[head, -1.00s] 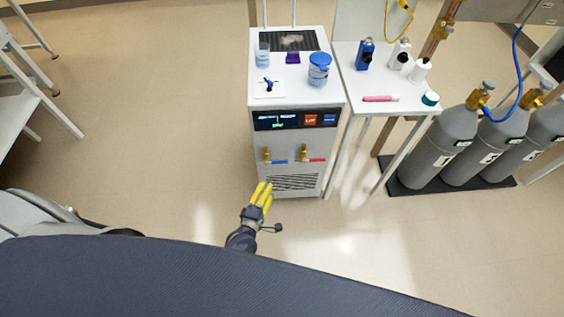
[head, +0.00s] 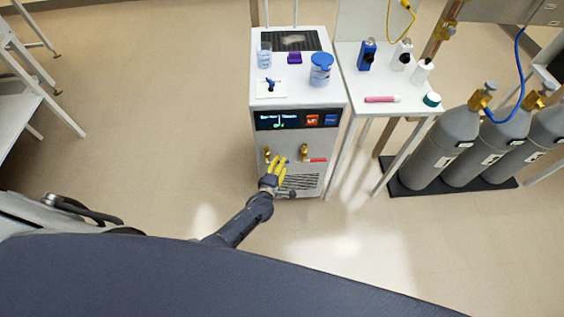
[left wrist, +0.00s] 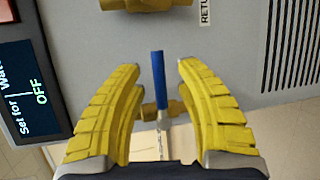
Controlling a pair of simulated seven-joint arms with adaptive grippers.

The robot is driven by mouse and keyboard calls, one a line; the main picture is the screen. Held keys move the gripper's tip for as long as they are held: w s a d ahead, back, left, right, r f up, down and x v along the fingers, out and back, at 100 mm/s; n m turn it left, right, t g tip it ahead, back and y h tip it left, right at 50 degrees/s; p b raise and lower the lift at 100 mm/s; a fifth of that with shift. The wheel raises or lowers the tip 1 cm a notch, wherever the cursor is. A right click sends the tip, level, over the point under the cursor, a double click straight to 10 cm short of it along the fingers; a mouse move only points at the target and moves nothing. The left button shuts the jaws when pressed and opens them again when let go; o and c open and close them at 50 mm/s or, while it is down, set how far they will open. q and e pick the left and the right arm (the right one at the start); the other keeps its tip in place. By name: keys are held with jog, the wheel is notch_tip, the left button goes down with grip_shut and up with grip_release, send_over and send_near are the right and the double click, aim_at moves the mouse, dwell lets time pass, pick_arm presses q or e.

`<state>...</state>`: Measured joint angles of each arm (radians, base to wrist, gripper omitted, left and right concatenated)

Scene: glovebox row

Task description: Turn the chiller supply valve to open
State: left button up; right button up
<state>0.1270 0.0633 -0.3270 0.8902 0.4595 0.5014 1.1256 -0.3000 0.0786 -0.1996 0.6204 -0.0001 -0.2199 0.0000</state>
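The chiller (head: 262,165) is a white upright cabinet with two brass valves on its front. The left brass valve (head: 267,152) has a blue lever (left wrist: 158,80), which lies level, pointing to the right in the head view. The right brass valve (head: 304,152) has a red lever (head: 317,160). In the left wrist view a label reading "RETU" is by the other brass valve (left wrist: 145,4). My left gripper (head: 281,159) has yellow fingers. It is open (left wrist: 160,68), one finger on each side of the blue lever, with visible gaps. My right gripper is not in view.
A display panel (head: 297,120) is above the valves and a vent grille (head: 300,182) below. A blue-lidded jar (head: 321,70) and a beaker (head: 264,56) stand on top. A side table (head: 385,105) with bottles and grey gas cylinders (head: 446,148) stand to the right.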

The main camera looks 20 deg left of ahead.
pick_arm(q)
jog(key=shift+w+f, duration=0.1)
jog(key=shift+w, duration=0.75)
grip_shut()
